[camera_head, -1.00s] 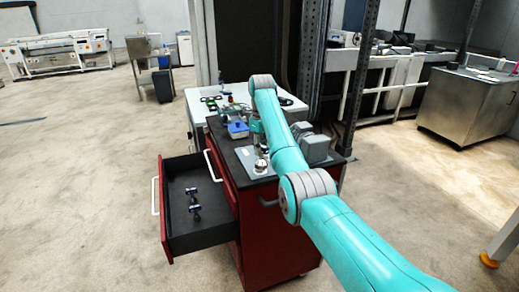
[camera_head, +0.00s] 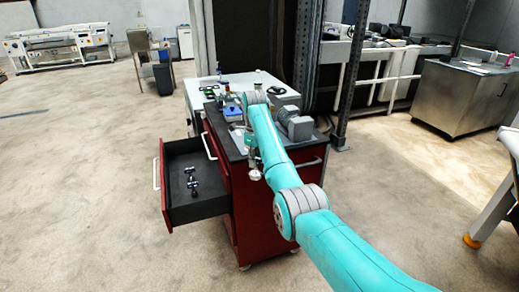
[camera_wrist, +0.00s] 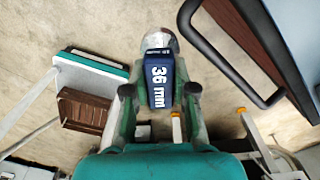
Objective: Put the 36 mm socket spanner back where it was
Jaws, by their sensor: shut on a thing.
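The 36 mm socket spanner (camera_wrist: 160,82) has a blue label reading "36 mm" and a shiny metal end, and is between the fingers of my gripper (camera_wrist: 159,92) in the wrist view. In the head view, my gripper (camera_head: 253,163) hangs at the near edge of the red cabinet, partly hidden by my arm. The spanner's round metal end (camera_head: 255,176) shows just below it. The wrist view shows floor beyond the spanner, with no support touching it.
The red cabinet (camera_head: 258,222) has an open drawer (camera_head: 205,208) at left, holding small dark-and-metal tools (camera_head: 192,182). A grey machine part (camera_head: 297,125) and blue item (camera_head: 232,112) are on its top. A dark handle (camera_wrist: 232,70) is close at upper right in the wrist view.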

